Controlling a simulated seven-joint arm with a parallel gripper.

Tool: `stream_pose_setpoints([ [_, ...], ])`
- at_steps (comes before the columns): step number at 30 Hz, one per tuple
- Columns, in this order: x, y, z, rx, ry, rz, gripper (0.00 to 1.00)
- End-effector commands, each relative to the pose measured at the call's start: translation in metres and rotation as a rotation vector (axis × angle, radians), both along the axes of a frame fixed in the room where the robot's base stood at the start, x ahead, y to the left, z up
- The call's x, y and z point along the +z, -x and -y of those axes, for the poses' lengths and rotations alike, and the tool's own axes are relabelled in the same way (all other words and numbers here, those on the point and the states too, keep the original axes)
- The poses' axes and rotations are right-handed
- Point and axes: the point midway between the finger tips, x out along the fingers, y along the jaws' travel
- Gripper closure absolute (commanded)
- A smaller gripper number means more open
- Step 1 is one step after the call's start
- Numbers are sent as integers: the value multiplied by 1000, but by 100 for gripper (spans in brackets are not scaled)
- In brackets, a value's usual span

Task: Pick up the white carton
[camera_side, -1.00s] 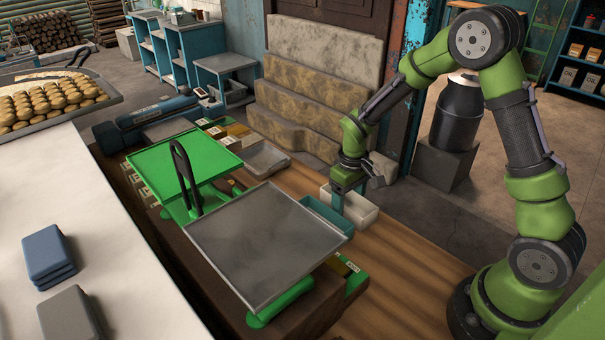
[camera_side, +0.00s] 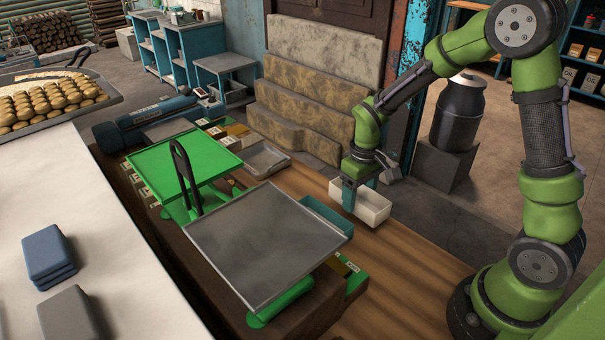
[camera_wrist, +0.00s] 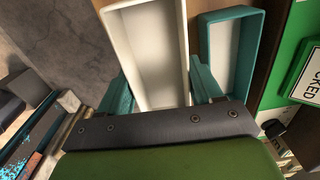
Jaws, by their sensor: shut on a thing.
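The white carton (camera_side: 372,207) is an open-topped, empty-looking box at the right of the grey pan in the side view. My gripper (camera_side: 349,198) reaches down onto it from above, with teal fingers, and is shut on it. In the wrist view the white carton (camera_wrist: 148,45) sits between the two teal fingers of my gripper (camera_wrist: 160,88), one on each side. The side view does not clearly show whether its base is off the wooden bench. The finger contact is partly hidden in the wrist view by the gripper's dark plate.
A teal carton (camera_side: 328,215) stands beside the white one, partly behind the grey pan (camera_side: 262,245) of the scale. A small metal tray (camera_side: 266,160) sits behind. Bare bench (camera_side: 410,262) lies to the front right.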

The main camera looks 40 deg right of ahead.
Motion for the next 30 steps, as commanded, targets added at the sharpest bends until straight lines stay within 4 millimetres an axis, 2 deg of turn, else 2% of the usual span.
stream_pose_setpoints([
  [6,6,54,-5,0,-1,2,63],
  [12,10,97,-9,0,-1,4,63],
  [16,11,116,-11,1,0,3,63],
  [20,16,122,-16,7,0,4,63],
  [23,31,117,-30,26,2,4,63],
  [26,60,108,-56,52,7,4,63],
  [30,116,107,-106,83,17,5,63],
])
